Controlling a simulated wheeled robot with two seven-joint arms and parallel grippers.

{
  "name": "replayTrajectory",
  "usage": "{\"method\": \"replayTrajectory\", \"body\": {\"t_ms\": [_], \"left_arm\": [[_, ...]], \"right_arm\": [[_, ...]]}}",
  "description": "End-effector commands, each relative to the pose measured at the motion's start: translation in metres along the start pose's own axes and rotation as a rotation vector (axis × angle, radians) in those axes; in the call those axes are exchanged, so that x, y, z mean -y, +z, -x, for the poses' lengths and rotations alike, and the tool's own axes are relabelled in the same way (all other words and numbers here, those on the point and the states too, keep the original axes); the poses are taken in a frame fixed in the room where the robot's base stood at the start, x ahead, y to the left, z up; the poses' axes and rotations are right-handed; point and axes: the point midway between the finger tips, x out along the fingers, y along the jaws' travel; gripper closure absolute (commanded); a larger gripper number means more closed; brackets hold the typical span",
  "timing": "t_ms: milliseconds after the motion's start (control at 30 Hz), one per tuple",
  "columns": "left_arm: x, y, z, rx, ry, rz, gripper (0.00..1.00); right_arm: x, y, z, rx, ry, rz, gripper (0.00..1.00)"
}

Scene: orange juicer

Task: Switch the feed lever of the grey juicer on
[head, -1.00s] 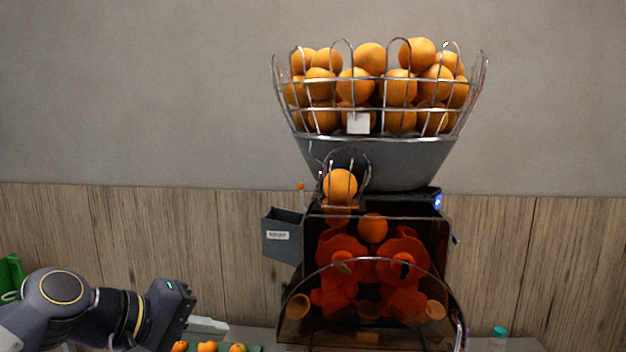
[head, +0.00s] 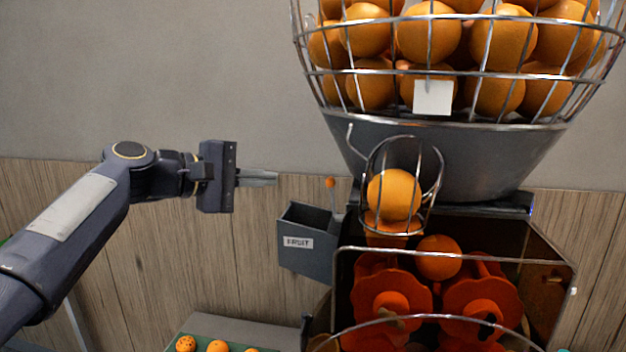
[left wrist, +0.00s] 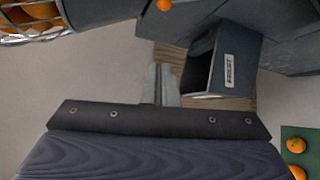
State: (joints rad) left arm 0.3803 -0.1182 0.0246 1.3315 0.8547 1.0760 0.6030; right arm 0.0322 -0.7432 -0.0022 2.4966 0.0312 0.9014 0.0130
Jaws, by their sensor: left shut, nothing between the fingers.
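The grey juicer (head: 450,165) stands at the right of the head view, with a wire basket of oranges on top and orange squeezing parts behind a clear cover. A thin lever with an orange knob (head: 330,182) rises at its left side, above a labelled grey box (head: 307,243). The knob also shows at the top of the left wrist view (left wrist: 164,5). My left gripper (head: 276,178) is shut and empty, pointing right, level with the knob and apart from it to the left in the picture. My right gripper is not in view.
A wire chute with one orange (head: 394,195) sits right of the lever. A green tray (head: 195,329) with oranges lies low at the counter. The wall space above and left of my left gripper is clear.

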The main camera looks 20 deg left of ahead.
Motion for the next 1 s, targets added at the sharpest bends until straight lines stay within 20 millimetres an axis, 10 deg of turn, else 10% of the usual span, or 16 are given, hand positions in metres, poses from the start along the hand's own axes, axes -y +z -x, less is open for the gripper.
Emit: {"method": "replayTrajectory", "body": {"t_ms": [600,1000], "left_arm": [[-0.001,0.001,-0.102,0.004,-0.004,0.001,1.00],[0.000,0.038,-0.087,0.000,-0.001,-0.001,1.00]], "right_arm": [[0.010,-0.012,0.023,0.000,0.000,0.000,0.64],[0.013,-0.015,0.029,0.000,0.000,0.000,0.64]]}}
